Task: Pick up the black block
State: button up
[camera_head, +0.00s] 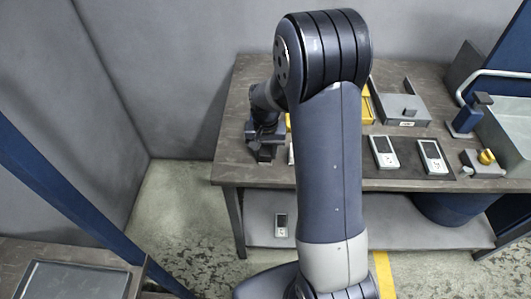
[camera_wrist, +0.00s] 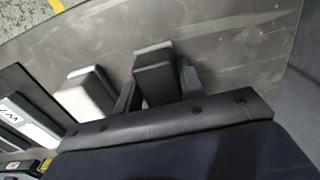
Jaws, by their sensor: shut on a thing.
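The black block (camera_wrist: 154,72) is between the two fingers of my gripper (camera_wrist: 156,86) in the wrist view, and the fingers are shut on it. In the head view my gripper (camera_head: 266,146) is over the left front part of the table (camera_head: 229,168), with a dark block (camera_head: 266,155) at its tip. My arm hides part of the table in the head view. I cannot tell whether the block touches the tabletop.
A pale block (camera_wrist: 85,94) lies beside my gripper in the wrist view. Handheld devices (camera_head: 384,152) (camera_head: 432,157) lie on a dark mat to the right, before a grey tray (camera_head: 385,92). A blue fixture (camera_head: 466,120) stands farther right. Another device (camera_head: 281,225) lies on the lower shelf.

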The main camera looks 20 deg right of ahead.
aim_at(265, 148)
notch_tip(265, 148, up, 10)
jog(key=shift+r+b, duration=0.1)
jog(key=shift+b, duration=0.25)
jog(key=o, duration=0.4)
jog(key=c, duration=0.3)
